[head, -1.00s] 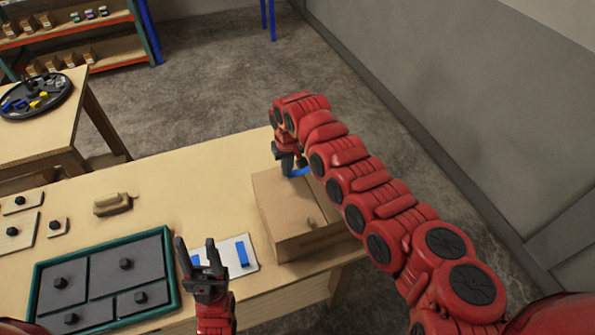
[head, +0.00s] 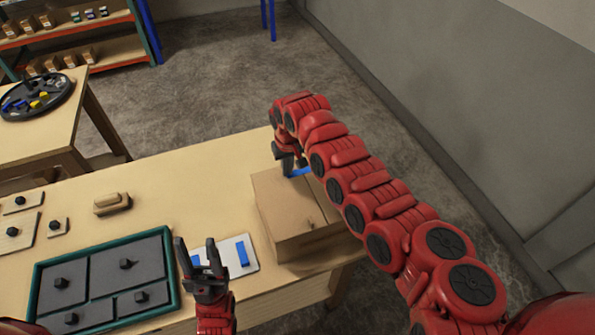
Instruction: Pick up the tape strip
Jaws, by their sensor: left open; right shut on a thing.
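A blue tape strip (head: 300,172) shows at my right gripper (head: 289,166), over the far edge of the cardboard box (head: 285,212). My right gripper is shut on this strip; its fingers partly hide it, and I cannot tell whether the strip touches the box. Another blue tape strip (head: 242,254) lies on a white card (head: 250,266) in front of the box. A further bit of blue on the card shows beside my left gripper (head: 197,247), which is open and empty, pointing up in front of the card's left part.
A green-rimmed tray (head: 37,290) with grey panels and black knobs lies left of my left gripper. A wooden block (head: 113,204) and small knobbed plates (head: 22,232) lie behind it. A second table (head: 40,140) holds a round black tray.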

